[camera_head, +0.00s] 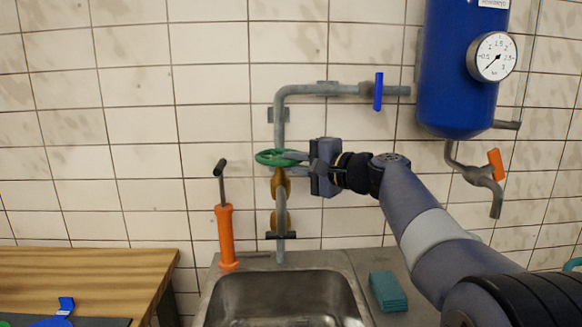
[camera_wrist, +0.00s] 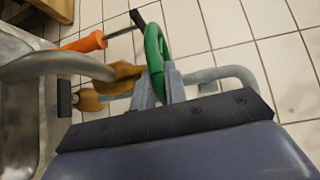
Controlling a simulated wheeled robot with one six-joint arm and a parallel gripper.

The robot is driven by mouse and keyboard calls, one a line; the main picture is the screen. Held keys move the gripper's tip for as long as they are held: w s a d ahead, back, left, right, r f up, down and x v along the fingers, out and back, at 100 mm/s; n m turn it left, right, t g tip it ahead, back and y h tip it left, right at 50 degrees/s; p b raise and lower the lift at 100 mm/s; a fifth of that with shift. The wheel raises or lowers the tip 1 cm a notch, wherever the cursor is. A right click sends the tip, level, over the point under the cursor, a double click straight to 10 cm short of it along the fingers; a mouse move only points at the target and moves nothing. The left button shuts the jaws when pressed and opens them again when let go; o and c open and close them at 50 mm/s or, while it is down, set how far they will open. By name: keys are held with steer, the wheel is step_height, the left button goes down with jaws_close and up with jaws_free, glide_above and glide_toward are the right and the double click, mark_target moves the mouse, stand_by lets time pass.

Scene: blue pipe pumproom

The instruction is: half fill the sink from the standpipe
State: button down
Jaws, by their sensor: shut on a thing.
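The sink (camera_head: 283,299) is a metal basin set in a grey counter, and its visible floor shows no clear water. The grey standpipe (camera_head: 281,140) rises behind it against the tiled wall, with brass fittings (camera_head: 281,184) and a spout hanging over the basin. A green handwheel (camera_head: 276,157) sits on the standpipe. My gripper (camera_head: 292,162) reaches in from the right and is shut on the rim of the handwheel. The wrist view shows the green handwheel (camera_wrist: 155,55) between the fingers (camera_wrist: 160,86). I see no water stream from the spout.
An orange hand pump (camera_head: 226,236) stands left of the sink. A teal sponge stack (camera_head: 387,291) lies on the right. A blue tank (camera_head: 462,70) with a gauge (camera_head: 492,57) and an orange-handled tap (camera_head: 495,164) hangs at right. A blue lever (camera_head: 378,91) is on the upper pipe. A wooden table (camera_head: 90,275) stands left.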

steer(key=shift+w+d+n+g+y+p, duration=0.25)
steer(key=shift+n+g+y+p, duration=0.2)
steer(key=shift+n+g+y, duration=0.3)
steer(key=shift+w+d+n+g+y+p, duration=0.2)
steer(key=shift+n+g+y+p, duration=0.35)
steer(key=shift+g, duration=0.4)
steer(key=c, duration=1.5)
jaws_free()
steer(key=v, duration=1)
steer(key=shift+d, duration=0.4)
steer(key=shift+s, duration=0.1)
